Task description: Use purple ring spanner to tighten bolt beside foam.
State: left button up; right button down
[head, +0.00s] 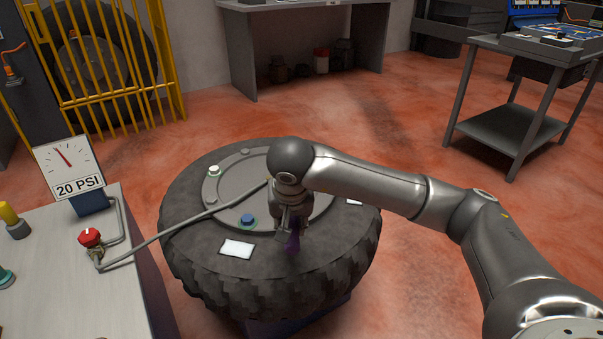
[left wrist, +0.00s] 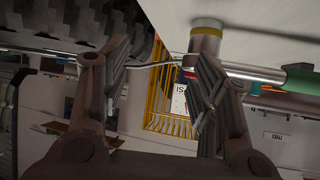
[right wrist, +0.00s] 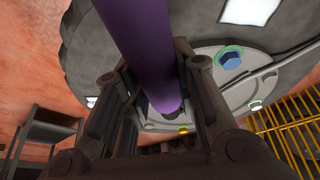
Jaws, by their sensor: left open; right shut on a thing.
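The purple ring spanner (head: 292,242) is held in my right gripper (head: 290,215) above the near part of the tyre. In the right wrist view the purple shaft (right wrist: 140,35) runs between the closed fingers; its ring end cannot be made out. A blue bolt (head: 247,220) with a green collar sits on the wheel's rim, left of the gripper; it also shows in the right wrist view (right wrist: 230,58). A pale bolt (head: 214,171) is farther back. I cannot tell which item is the foam. My left gripper (left wrist: 160,65) is open and empty, outside the head view.
The tyre (head: 190,245) lies flat, with white patches (head: 237,248) on its sidewall. A grey hose (head: 165,234) runs from the bench (head: 60,290) to the wheel. The bench carries a 20 PSI gauge (head: 68,168) and a red knob (head: 89,238).

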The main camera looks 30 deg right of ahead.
pick_arm(q)
jog(key=s+a+f+g+y+p, duration=0.1)
jog(key=s+a+f+g, duration=0.1)
jog(key=s+f+g, duration=0.3)
jog(key=s, duration=0.3)
jog(key=shift+a+f, duration=0.25)
jog(key=shift+a, duration=0.05)
pick_arm(e)
jog(key=w+d+r+m+g+h, duration=0.1)
jog(key=w+d+r+m+h, duration=0.1)
jog(key=w+d+m, duration=0.4)
jog(key=w+d, duration=0.2)
jog(key=shift+w+r+m, duration=0.2)
jog(key=shift+w+m, duration=0.15)
jog(key=shift+m, duration=0.05)
pick_arm(q)
jog(key=shift+s+p, duration=0.1)
jog(key=shift+p, duration=0.2)
pick_arm(e)
jog(key=shift+a, duration=0.1)
